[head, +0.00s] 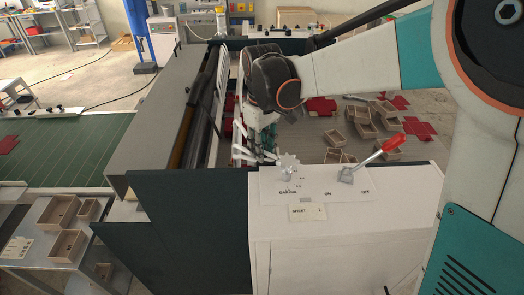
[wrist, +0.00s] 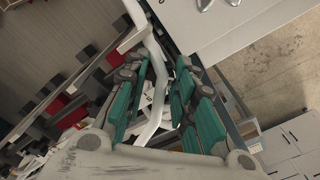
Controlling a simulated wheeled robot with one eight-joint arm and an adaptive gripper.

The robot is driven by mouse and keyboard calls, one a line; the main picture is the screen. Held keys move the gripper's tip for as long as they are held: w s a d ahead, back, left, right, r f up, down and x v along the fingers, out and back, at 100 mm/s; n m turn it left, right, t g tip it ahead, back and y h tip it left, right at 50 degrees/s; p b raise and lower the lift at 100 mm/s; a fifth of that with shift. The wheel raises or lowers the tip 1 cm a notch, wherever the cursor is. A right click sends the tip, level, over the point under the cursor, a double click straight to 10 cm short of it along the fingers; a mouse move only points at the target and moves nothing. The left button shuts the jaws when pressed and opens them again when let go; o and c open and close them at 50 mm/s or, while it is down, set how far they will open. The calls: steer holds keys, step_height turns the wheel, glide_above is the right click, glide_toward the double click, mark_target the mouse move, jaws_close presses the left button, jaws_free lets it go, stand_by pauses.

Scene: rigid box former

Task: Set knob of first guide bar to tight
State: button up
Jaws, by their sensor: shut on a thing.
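My gripper (head: 258,122) is low beside the machine's near end, behind the white control cabinet, its green-padded fingers pointing down. In the wrist view the gripper (wrist: 163,70) has its fingers on both sides of a white bent bar (wrist: 155,85) and is shut on it. The bar runs up past the fingertips and bends. Several white rod ends (head: 245,156) show below the fingers in the head view. I cannot tell which is the first guide bar, and its knob's setting is hidden or too small to read.
A white cabinet (head: 340,235) stands in front, with a grey star-shaped knob (head: 288,166) and a red-handled lever (head: 383,148) on top. A long grey machine cover (head: 165,110) lies left of the gripper. Small boxes (head: 362,122) and red pieces lie beyond the cabinet.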

steer(key=m+b, duration=0.1)
steer(key=m, duration=0.3)
steer(key=shift+f+m, duration=0.1)
steer(key=shift+m, duration=0.2)
steer(key=shift+m+b, duration=0.75)
steer(key=shift+m, duration=1.05)
steer(key=o, duration=1.1)
steer(key=shift+c, duration=0.2)
steer(key=shift+r, duration=4.1)
